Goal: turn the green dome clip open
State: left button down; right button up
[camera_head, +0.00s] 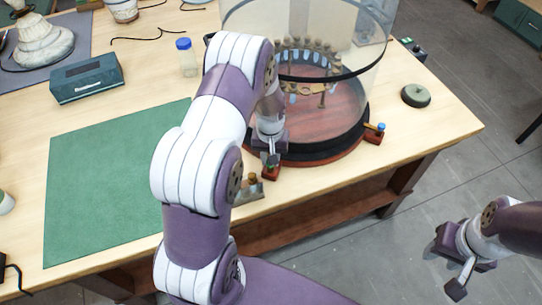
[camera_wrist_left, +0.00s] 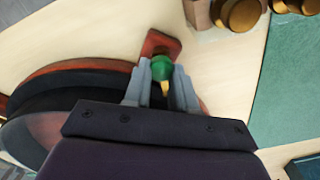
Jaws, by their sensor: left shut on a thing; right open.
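The green dome clip (camera_wrist_left: 161,67) sits on a small red-brown block at the rim of the dome's base, with a yellowish lever between my fingers. In the head view the green clip (camera_head: 271,161) is mostly hidden by my left gripper (camera_head: 268,152). In the left wrist view my left gripper (camera_wrist_left: 161,82) is shut on the clip, one grey finger on each side. The clear glass dome (camera_head: 355,75) stands on a round dark-red base with a black rim (camera_head: 325,150). My right gripper (camera_head: 448,268) is open and empty, off the table at the lower right.
A blue clip (camera_head: 380,127) sits on another base block at the right. Brass knobs (camera_head: 251,180) stand on a holder close to my left gripper. A green mat (camera_head: 100,180), a dark green box (camera_head: 87,79), a blue-capped jar (camera_head: 187,60) and a round green piece (camera_head: 416,95) are on the table.

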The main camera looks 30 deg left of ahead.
pick_arm(q)
jog(key=n, duration=0.5)
jog(key=shift+s+a+n, duration=0.1)
jog(key=shift+n, duration=0.2)
jog(key=n, duration=0.5)
jog(key=shift+s, duration=0.1)
jog(key=shift+n, duration=0.3)
jog(key=c, duration=0.9)
grip_release()
